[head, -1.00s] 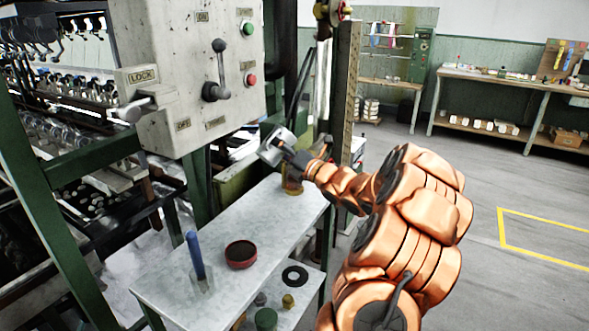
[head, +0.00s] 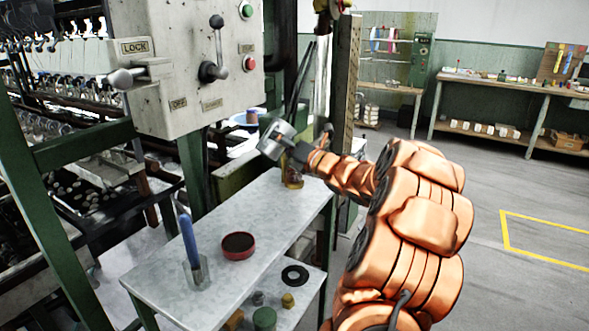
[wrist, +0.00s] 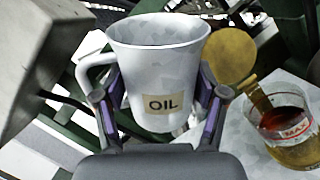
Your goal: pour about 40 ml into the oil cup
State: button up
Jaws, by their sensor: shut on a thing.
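My gripper (head: 290,146) is shut on a pale jug (wrist: 158,62) with a handle on its left and an OIL label. The jug (head: 275,139) hangs above the far end of the marble-topped table (head: 190,285). In the wrist view its mouth faces up and no liquid shows inside. A glass cup (wrist: 292,148) of amber to dark red liquid, with a MAX label, stands to the right of and below the jug. It also shows in the head view (head: 293,178), partly hidden by my gripper. A round brass lid (wrist: 230,55) stands open beside the glass cup.
A black ring (head: 294,275) and small pots lie on the lower shelf. The green-framed machine with its lever panel (head: 185,75) stands close on the left.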

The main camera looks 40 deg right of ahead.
jog(key=shift+n+b, duration=0.4)
jog(key=shift+b, duration=0.3)
jog(key=shift+a+r+n+y+b, duration=0.15)
jog(key=shift+n+y+b, duration=0.25)
jog(key=shift+b, duration=0.75)
jog(key=shift+a+n+b, duration=0.15)
jog(key=shift+n+b, duration=0.35)
jog(key=shift+b, duration=0.55)
jog(key=shift+a+g+b, duration=0.1)
jog(key=shift+g+b, duration=0.2)
jog(key=shift+b, duration=0.15)
jog(key=shift+n+b, duration=0.3)
jog(key=shift+b, duration=0.1)
